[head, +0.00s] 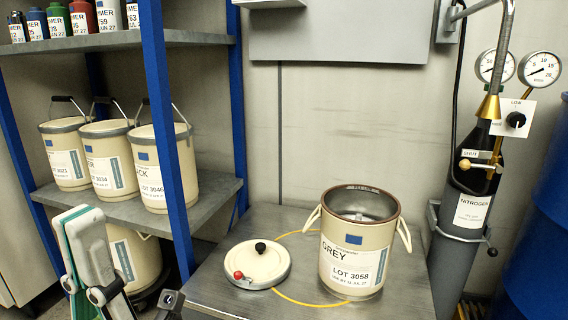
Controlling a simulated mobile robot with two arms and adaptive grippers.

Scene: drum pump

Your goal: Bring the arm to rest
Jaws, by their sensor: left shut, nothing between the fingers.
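My left gripper (80,217) is at the lower left of the head view, with its pale fingers pointing up. Its fingers are together and hold nothing. It is in front of the shelf rack, left of the steel table (225,285), and touches no object that I can make out. A small dark part shows at the bottom edge to its right; I cannot tell what it belongs to. My right gripper is not in view.
The blue-post rack (165,130) holds several pails. A nitrogen cylinder (468,215) with gauges and a blue drum (545,240) are at right.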

